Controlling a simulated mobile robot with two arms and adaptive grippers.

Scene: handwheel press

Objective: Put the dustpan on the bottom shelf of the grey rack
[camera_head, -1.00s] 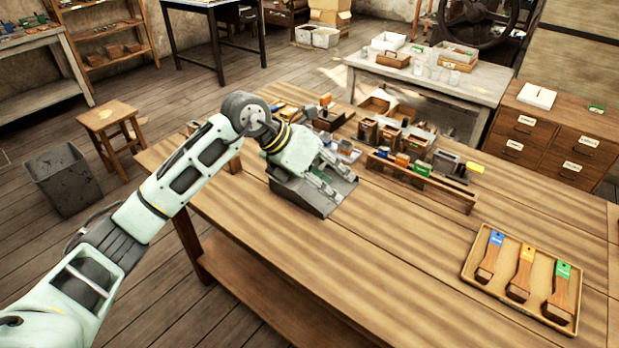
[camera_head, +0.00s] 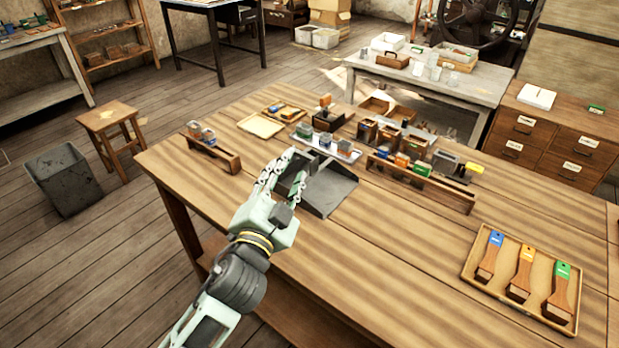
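The dark grey dustpan (camera_head: 332,191) lies on the wooden workbench (camera_head: 392,262), its wide pan toward the right. My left gripper (camera_head: 282,170) is at the dustpan's left, rear end. Its two fingers are spread apart, with a dark part of the dustpan between or just below them. Whether they touch it cannot be told. The handle is mostly hidden by the fingers. My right gripper is not in view.
A tray with brushes (camera_head: 467,272) lies at the bench's right. A long low rack (camera_head: 420,184) is to the right. The bench front is clear.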

